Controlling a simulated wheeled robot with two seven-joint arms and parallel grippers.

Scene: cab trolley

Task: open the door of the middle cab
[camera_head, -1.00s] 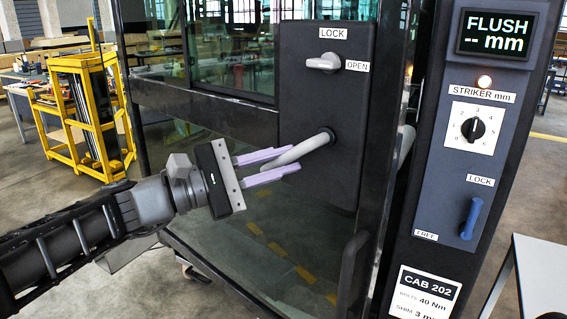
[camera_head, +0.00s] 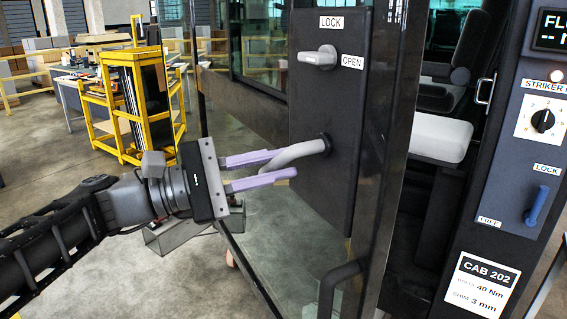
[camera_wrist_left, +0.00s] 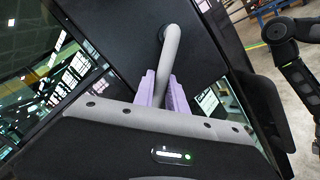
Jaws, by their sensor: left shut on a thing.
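The cab door (camera_head: 385,165) is a dark framed glass door, standing partly open, with a gap between its edge and the cab post. A black lock plate (camera_head: 325,110) on it carries a grey latch knob (camera_head: 318,58) between LOCK and OPEN labels, and a grey bent door handle (camera_head: 300,151). My left gripper (camera_head: 275,168) has its purple fingers on both sides of the handle and is shut on it. In the left wrist view the handle (camera_wrist_left: 170,60) runs down between the fingers (camera_wrist_left: 163,92). My right gripper does not show in the head view.
The post on the right holds a striker dial (camera_head: 542,121), a blue lever (camera_head: 537,206) and a CAB 202 label (camera_head: 484,284). A seat (camera_head: 440,138) shows through the gap. A yellow rack (camera_head: 130,100) stands at the back left, with open floor before it.

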